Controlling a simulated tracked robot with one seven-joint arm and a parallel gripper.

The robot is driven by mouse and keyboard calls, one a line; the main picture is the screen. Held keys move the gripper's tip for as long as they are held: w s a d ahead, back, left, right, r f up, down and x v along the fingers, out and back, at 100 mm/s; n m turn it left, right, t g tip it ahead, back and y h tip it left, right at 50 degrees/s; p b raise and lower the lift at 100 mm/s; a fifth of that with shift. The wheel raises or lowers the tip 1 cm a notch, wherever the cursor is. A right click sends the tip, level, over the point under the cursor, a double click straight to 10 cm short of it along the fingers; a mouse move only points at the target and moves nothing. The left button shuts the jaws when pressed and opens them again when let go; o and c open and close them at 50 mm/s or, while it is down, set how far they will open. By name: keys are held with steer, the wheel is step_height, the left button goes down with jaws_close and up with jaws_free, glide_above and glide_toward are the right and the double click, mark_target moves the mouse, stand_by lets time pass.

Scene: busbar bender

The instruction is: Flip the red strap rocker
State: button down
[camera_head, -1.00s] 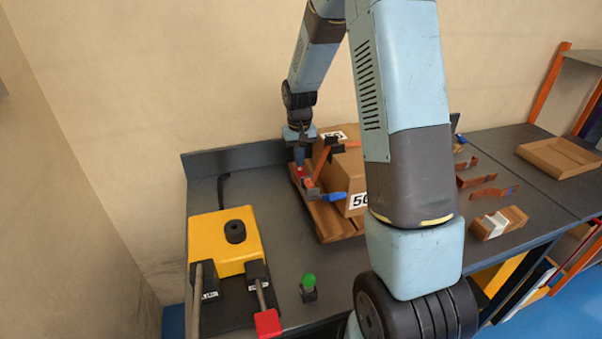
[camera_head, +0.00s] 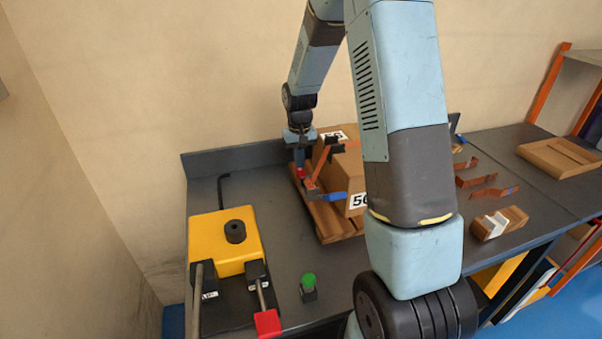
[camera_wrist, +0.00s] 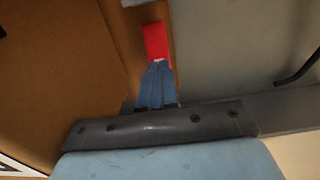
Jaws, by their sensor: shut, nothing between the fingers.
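The red strap rocker (camera_head: 301,174) is a small red piece at the left side of the strapped cardboard box, partly hidden by my gripper in the head view. In the wrist view the red rocker (camera_wrist: 156,42) lies just beyond my fingertips, over a brown wooden strip. My gripper (camera_head: 300,161) points down at it from above. In the wrist view my blue fingers (camera_wrist: 157,68) are together and empty, with their tips at the red piece's near end. I cannot tell whether they touch it.
The cardboard box (camera_head: 355,172) sits on a wooden pallet (camera_head: 328,222), with an orange strap (camera_head: 319,164) and a blue strap end (camera_head: 335,197) beside it. A yellow machine (camera_head: 222,252) and a green button (camera_head: 308,281) stand nearer. Bent bars (camera_head: 476,181) lie right.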

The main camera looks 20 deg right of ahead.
steer(key=shift+f, duration=0.55)
stand_by(0.4)
steer(key=shift+r, duration=3.5)
steer(key=s+r+t, duration=0.3)
steer(key=s+r, duration=1)
steer(key=r, duration=0.3)
steer(key=s+r+t, duration=0.1)
steer(key=s+r, duration=0.1)
steer(key=s, duration=0.7)
steer(key=s+r+t, duration=0.1)
steer(key=s+r, duration=0.2)
steer(key=s, duration=0.7)
steer(key=shift+t, duration=0.3)
